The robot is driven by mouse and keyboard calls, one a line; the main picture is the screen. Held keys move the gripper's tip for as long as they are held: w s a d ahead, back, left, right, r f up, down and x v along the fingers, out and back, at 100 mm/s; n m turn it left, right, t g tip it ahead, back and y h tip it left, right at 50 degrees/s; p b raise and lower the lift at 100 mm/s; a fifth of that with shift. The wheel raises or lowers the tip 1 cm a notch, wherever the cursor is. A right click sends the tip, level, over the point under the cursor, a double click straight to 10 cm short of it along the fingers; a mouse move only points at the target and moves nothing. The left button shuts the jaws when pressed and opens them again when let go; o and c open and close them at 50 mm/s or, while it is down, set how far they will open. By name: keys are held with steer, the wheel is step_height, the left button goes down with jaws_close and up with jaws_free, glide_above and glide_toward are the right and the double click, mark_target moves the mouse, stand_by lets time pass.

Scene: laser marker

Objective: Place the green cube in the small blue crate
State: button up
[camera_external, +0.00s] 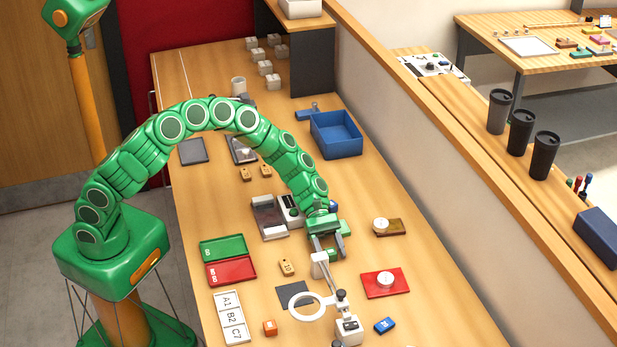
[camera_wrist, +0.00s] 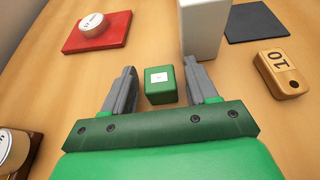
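The green cube (camera_wrist: 160,86), with a small white label on its face, sits on the table between my gripper's two grey fingers in the wrist view. My gripper (camera_wrist: 160,72) is open around it, with a clear gap at the left finger and a narrower one at the right. In the external view my gripper (camera_external: 328,245) is low over the table; I cannot clearly make out the cube there. The small blue crate (camera_external: 336,146) stands farther back, near the low wall, and its visible inside looks empty.
A white magnifier stand (camera_external: 346,327) is close in front of my gripper; its white block (camera_wrist: 202,25) is just beyond the cube. A red plate (camera_external: 386,284) and a brown block (camera_external: 390,227) with round weights lie to the right. A grey partition (camera_external: 312,62) stands behind the crate.

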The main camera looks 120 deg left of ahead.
stand_by(0.3)
steer(key=shift+r, duration=0.2)
steer(key=v, duration=1.1)
steer(key=shift+s+a, duration=0.1)
steer(key=shift+s+a+r, duration=0.1)
steer(key=shift+s+a, duration=0.05)
steer(key=shift+c, duration=0.3)
steer(key=c, duration=0.3)
steer(key=shift+r, duration=0.1)
steer(key=shift+c, duration=0.2)
